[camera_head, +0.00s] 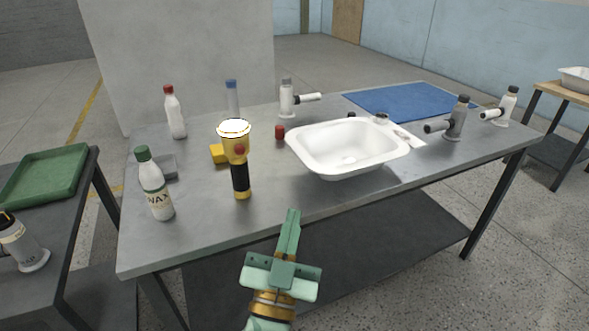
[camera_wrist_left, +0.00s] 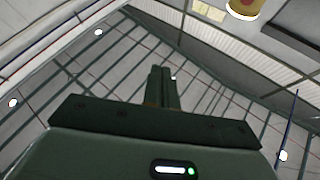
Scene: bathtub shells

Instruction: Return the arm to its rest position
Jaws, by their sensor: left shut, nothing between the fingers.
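My left gripper (camera_head: 290,232) is green, shut and empty. In the head view it points up and away, in front of the near edge of the steel table (camera_head: 270,205), below the white basin. In the left wrist view its shut fingers (camera_wrist_left: 161,85) point toward the ceiling. My right gripper is not in view.
On the table stand a white basin (camera_head: 345,160), a yellow and black flashlight (camera_head: 240,170), a wax bottle (camera_head: 155,190), a red-capped bottle (camera_head: 174,115) and several taps. A blue mat (camera_head: 410,100) lies at the back right. A green tray (camera_head: 45,175) sits on a side table.

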